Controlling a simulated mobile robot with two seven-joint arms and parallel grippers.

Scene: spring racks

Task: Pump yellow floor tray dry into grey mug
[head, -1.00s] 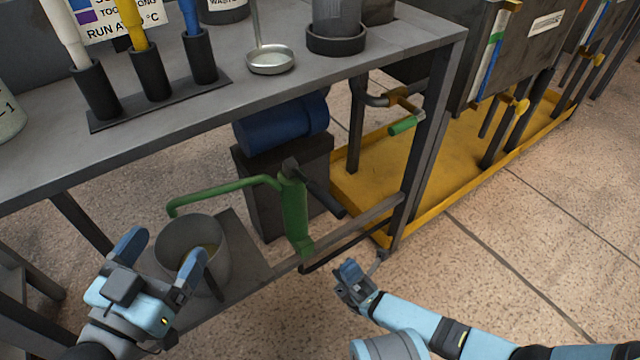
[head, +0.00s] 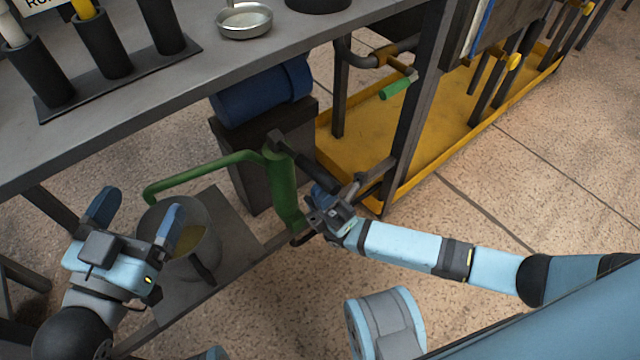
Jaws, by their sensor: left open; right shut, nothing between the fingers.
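The yellow floor tray (head: 460,112) lies on the floor under the tanks, right of the bench; I cannot tell how much liquid is in it. A green hand pump (head: 283,190) with a curved spout and a dark handle (head: 312,170) stands at the lower shelf. The grey mug (head: 205,238) stands on the lower shelf below the spout's end, with some yellowish liquid inside. My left gripper (head: 138,222) is open at the mug's left side, partly covering it. My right gripper (head: 318,205) is shut and empty, just below the pump handle; I cannot tell whether they touch.
The grey bench top (head: 210,85) overhangs the shelf and carries a shallow metal dish (head: 245,22) and dark tube holders (head: 105,45). A green-handled valve (head: 397,87) hangs over the tray. A blue motor (head: 262,92) sits behind the pump.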

